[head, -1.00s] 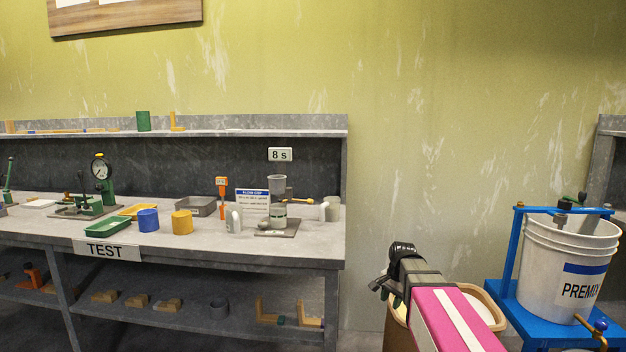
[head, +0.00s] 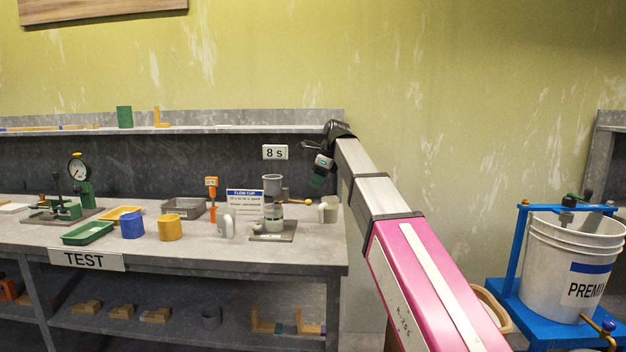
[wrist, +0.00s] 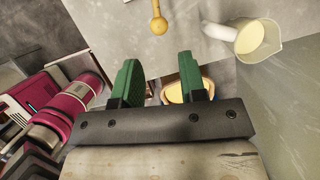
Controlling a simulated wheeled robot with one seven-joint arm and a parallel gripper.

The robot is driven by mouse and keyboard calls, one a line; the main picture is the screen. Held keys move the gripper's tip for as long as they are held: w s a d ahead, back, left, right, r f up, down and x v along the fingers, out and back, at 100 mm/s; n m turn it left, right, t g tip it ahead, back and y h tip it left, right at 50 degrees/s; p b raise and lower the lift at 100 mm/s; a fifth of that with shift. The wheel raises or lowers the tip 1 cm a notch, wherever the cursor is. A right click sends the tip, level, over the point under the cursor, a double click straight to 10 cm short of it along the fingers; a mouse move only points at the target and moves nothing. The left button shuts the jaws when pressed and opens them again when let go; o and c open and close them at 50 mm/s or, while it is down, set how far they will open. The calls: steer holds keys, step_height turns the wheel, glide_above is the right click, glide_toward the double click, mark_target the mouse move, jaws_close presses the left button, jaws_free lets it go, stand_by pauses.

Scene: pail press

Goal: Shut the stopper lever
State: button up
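The stopper lever shows as a short arm with an orange ball knob (head: 309,202) at the flow cup stand (head: 273,214), on the right part of the bench. In the wrist view the knob (wrist: 158,25) and part of its rod lie near the top, ahead of my fingers. My gripper (head: 317,180) hangs above the bench's right end, higher than the lever and apart from it. In the wrist view its green fingers (wrist: 158,82) are spread with nothing held between them. The flow cup itself is outside the wrist view.
A pale jug (head: 328,209) stands right of the lever; the wrist view shows cream liquid in it (wrist: 258,38). A white mug (head: 227,226) and a sign (head: 245,202) stand left of the stand. A shelf (head: 225,130) runs behind. A blue press with a pail (head: 575,262) is far right.

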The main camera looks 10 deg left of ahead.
steer(key=shift+a+x, duration=0.1)
steer(key=shift+x, duration=1.8)
steer(key=shift+a+x, duration=0.15)
steer(key=shift+x, duration=1.75)
steer(key=shift+r, duration=0.1)
steer(key=c, duration=0.5)
